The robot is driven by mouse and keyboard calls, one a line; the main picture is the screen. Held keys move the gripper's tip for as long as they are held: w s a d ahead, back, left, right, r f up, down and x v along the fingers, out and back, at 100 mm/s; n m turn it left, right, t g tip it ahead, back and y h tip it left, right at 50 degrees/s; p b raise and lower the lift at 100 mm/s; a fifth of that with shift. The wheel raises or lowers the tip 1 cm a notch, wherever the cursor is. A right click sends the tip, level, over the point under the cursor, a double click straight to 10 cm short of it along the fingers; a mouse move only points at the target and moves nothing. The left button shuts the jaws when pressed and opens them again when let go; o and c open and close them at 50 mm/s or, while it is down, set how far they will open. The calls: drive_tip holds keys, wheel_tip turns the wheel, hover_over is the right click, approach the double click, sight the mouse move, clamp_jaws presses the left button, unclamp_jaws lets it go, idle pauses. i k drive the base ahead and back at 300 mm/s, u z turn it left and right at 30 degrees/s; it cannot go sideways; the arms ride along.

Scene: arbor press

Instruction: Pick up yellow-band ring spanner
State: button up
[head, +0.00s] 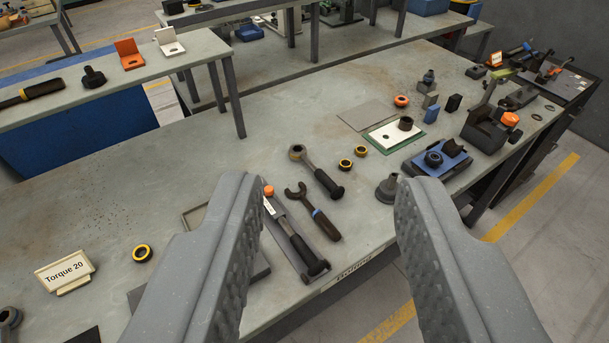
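A ring spanner (318,173) with a grey ring head and a dark handle lies on the grey bench, head toward the upper left. A yellow band on it is too small to make out. Beside it, nearer me, lies an open-ended spanner (314,212) with a blue band. My gripper (327,185) is open, with its two grey fingers wide apart in the foreground. In the picture, the ring spanner shows between the fingers, beyond them and touching neither. Nothing is between the fingertips.
A torque wrench (297,243) with an orange end lies in a tray left of the spanners. Yellow-and-black rings (345,165), a dark funnel-shaped part (388,187) and a blue fixture (438,160) are to the right.

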sight(336, 192)
drive_tip(key=u, duration=0.05)
drive_tip(key=i, duration=1)
drive_tip(key=z, duration=0.05)
